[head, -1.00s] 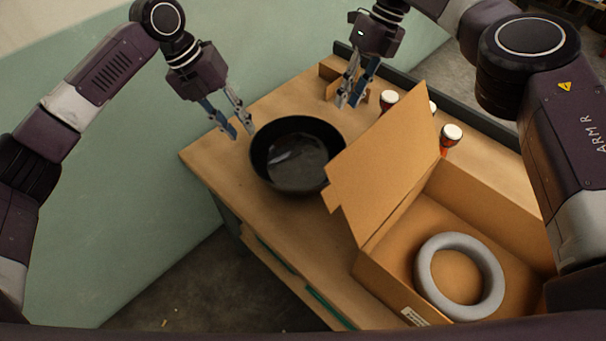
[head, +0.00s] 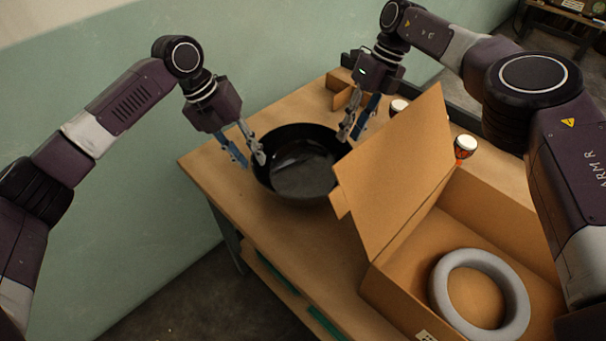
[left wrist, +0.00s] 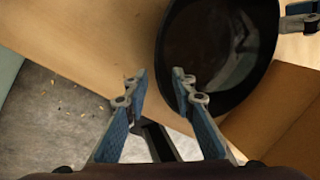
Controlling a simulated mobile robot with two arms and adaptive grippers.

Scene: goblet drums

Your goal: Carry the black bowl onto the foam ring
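The black bowl (head: 300,178) stands upright and looks empty on the wooden table, left of the cardboard box. It also shows in the left wrist view (left wrist: 215,45). The grey foam ring (head: 441,290) lies flat inside the box. My left gripper (head: 250,161) is open at the bowl's left rim, one finger outside and the other near the rim's edge. In the left wrist view its fingers (left wrist: 160,82) are apart with nothing gripped between them. My right gripper (head: 354,130) is at the bowl's far right rim, its fingers slightly apart. Whether they touch the rim is unclear.
The open cardboard box (head: 405,262) has a raised flap (head: 400,165) close to the bowl's right side. Small goblet drums (head: 465,148) stand behind the box. A cardboard piece (head: 342,93) is at the back. The table (head: 225,155) is clear left of the bowl.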

